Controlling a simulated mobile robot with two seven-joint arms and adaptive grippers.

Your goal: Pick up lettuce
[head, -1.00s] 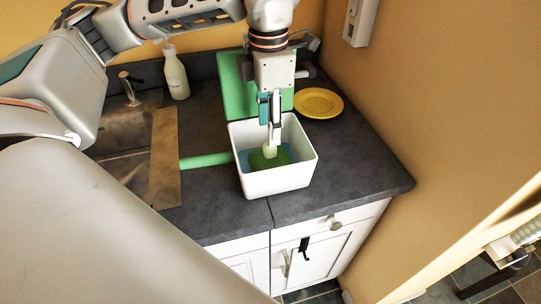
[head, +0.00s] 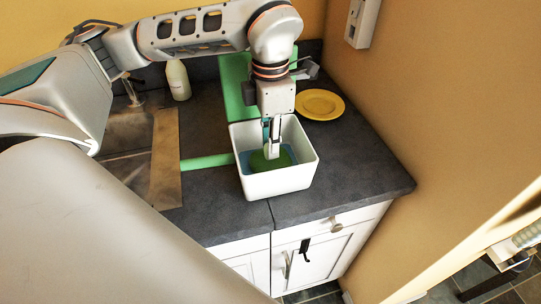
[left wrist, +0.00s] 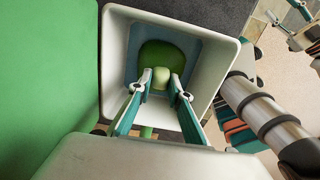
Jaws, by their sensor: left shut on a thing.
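The lettuce (head: 271,162) lies in a white open box (head: 301,178) on the dark counter. It has a broad green leafy part and a pale rounded end. In the left wrist view the leafy part (left wrist: 160,53) is at the far end of the box, and the pale end (left wrist: 161,78) is between the fingertips. My left gripper (head: 274,151) reaches down into the box from above and is shut on the lettuce at its pale end. The fingers hide part of it in the head view.
A green board (head: 235,85) is behind the box, and a yellow plate (head: 320,104) is at its right. A green strip (head: 207,161) runs left toward the sink (head: 125,160). A bottle (head: 178,80) stands at the back.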

